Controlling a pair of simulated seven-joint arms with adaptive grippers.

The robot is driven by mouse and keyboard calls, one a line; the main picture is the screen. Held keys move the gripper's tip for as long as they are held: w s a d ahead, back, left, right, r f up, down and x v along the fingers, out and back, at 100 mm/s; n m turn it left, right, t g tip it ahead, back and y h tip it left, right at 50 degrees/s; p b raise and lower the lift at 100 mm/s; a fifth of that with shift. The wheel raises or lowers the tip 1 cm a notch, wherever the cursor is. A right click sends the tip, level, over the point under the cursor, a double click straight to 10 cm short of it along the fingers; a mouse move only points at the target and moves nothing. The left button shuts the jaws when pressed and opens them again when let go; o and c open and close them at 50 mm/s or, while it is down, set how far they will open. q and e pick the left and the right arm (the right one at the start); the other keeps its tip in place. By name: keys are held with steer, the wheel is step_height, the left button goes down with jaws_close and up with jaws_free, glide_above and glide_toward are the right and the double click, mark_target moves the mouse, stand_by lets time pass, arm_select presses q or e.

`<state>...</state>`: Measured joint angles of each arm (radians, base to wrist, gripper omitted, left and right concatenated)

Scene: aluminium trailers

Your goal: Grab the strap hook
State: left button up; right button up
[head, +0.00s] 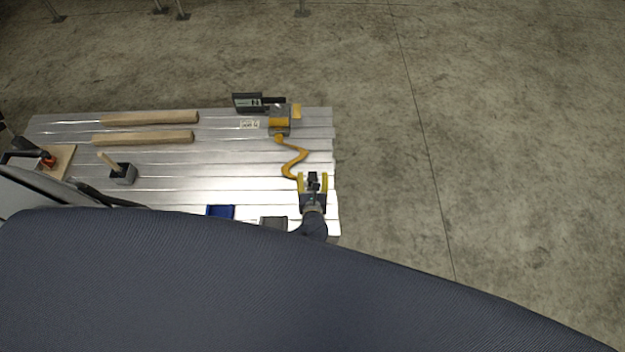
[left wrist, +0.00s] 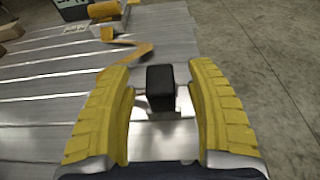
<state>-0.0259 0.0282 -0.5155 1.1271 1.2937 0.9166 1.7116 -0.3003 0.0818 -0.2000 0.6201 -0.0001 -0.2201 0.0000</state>
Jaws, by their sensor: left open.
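A yellow strap (head: 292,160) lies in a zigzag on the aluminium trailer bed (head: 230,155). It runs from a yellow-and-grey ratchet (head: 279,122) toward my left gripper and also shows in the left wrist view (left wrist: 128,52). My left gripper (head: 313,178) is open over the right edge of the bed, its yellow fingers apart. In the left wrist view, a small black block (left wrist: 160,80) stands between the open fingers (left wrist: 160,98), with clear gaps on both sides. I cannot tell whether this block is the strap hook. No other hook shows clearly. My right gripper is not in view.
Two wooden bars (head: 150,117) lie at the back left. A dark box with a wooden handle (head: 122,173), a blue tray (head: 220,212) and a black device (head: 247,102) are also on the bed. Bare concrete floor (head: 500,150) lies to the right.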

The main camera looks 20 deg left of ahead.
arm_select(q)
steer(key=shift+w+a+f, duration=0.1)
steer(key=shift+w+a, duration=0.05)
steer(key=shift+w, duration=0.3)
jaws_close()
stand_by(0.3)
